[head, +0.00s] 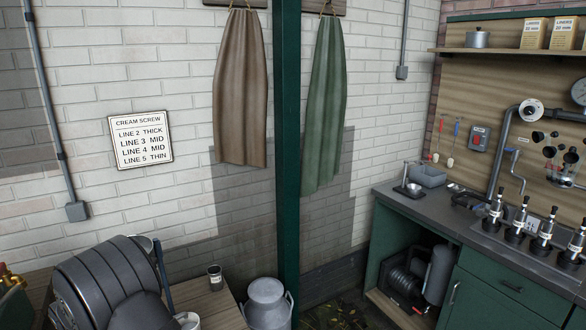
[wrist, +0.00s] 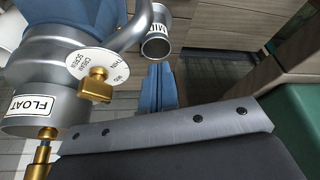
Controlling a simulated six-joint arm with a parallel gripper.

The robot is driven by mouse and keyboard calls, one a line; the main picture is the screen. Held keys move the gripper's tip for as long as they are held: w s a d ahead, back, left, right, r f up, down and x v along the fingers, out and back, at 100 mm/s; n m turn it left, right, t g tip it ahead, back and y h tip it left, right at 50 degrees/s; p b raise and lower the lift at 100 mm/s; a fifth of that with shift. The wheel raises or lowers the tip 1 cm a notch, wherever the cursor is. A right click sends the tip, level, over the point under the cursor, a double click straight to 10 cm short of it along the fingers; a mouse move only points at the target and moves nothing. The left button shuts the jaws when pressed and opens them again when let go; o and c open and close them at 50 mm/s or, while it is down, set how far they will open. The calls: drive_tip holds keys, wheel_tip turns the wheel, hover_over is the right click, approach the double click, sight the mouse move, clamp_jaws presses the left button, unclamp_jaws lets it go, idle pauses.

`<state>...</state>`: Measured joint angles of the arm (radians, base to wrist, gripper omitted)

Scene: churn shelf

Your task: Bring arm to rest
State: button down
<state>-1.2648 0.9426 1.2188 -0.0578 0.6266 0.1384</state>
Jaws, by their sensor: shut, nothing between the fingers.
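My gripper (wrist: 162,66) shows in the wrist view as two narrow blue fingers lying side by side, with no gap and nothing between them. They reach out past a grey metal strip with several dark bolts and a dark body at the bottom of the picture. In the head view I cannot make out the gripper for certain.
Close left in the wrist view is a metal separator labelled FLOAT (wrist: 35,106), with a cream screw dial (wrist: 110,62) and a spout (wrist: 156,46).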

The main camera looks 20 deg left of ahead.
drive_tip(key=w+a+v, duration=0.1)
drive_tip(key=v, duration=0.9)
wheel_tip(320, 180, down, 10)
drive_tip(key=w+a+m, duration=0.2)
drive_tip(key=w+a, duration=0.1)
drive_tip(key=a, duration=0.4)
drive_tip(key=w+a+v, duration=0.1)
drive_tip(key=v, duration=0.9)
drive_tip(key=w+d+f+n+t+h, duration=0.1)
drive_tip(key=w+d+n, duration=0.2)
drive_tip(key=d, duration=0.5)
drive_tip(key=shift+d+t, duration=0.35)
drive_tip(key=shift+t, duration=0.05)
